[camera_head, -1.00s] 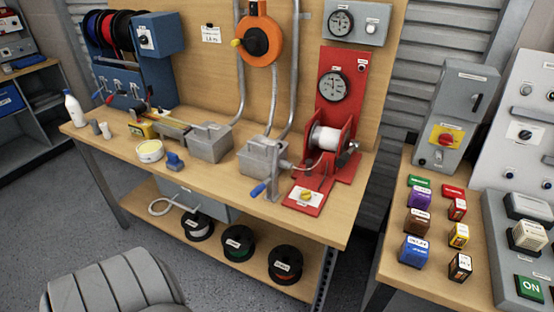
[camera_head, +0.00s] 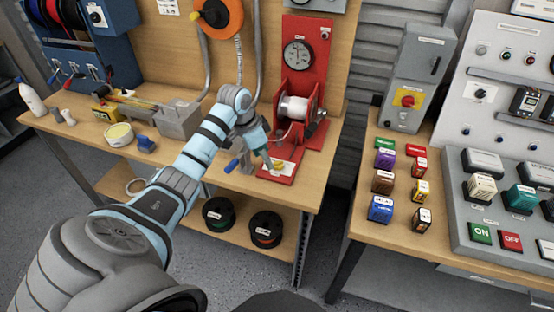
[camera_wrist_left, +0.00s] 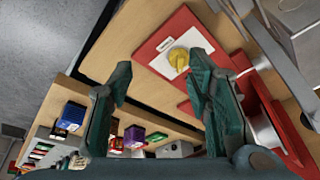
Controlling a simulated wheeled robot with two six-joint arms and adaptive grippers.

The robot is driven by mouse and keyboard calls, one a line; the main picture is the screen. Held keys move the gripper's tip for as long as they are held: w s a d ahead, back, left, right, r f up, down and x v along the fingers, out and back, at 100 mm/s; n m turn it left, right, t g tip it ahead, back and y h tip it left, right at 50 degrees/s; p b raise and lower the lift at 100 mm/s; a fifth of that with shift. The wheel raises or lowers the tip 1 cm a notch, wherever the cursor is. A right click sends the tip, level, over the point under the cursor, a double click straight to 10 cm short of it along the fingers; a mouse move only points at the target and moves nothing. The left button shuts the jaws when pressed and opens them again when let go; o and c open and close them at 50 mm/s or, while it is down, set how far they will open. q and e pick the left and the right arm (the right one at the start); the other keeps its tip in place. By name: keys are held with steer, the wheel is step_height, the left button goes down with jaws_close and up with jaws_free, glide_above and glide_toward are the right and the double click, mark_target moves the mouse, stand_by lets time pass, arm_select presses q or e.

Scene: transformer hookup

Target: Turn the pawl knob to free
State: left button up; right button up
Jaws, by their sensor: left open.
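The yellow pawl knob (camera_head: 279,166) sits on a white label plate on the red winch base (camera_head: 275,179), near the workbench's front edge. In the left wrist view the knob (camera_wrist_left: 178,57) lies beyond the fingertips, nearer the right-hand finger. My left gripper (camera_head: 265,157) is just above and beside the knob in the head view. In the left wrist view its two dark green fingers (camera_wrist_left: 158,75) are spread apart with nothing between them. They appear clear of the knob. The knob's marking is too small to read. My right gripper is not in view.
The red winch stand with a white drum (camera_head: 293,106) rises behind the knob. A second table (camera_head: 348,215) with several coloured blocks stands to the right, across a gap.

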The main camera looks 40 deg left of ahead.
arm_select(q)
glide_toward(278, 162)
steer(key=shift+t+h, duration=0.3)
steer(key=shift+h, duration=0.1)
steer(key=b+x, duration=0.1)
steer(key=x, duration=0.2)
steer(key=b+x, duration=0.1)
steer(key=x, duration=0.2)
steer(key=b+x, duration=0.2)
steer(key=x, duration=0.1)
steer(key=shift+s+a+f, duration=0.15)
steer(key=shift+a, duration=0.2)
jaws_close()
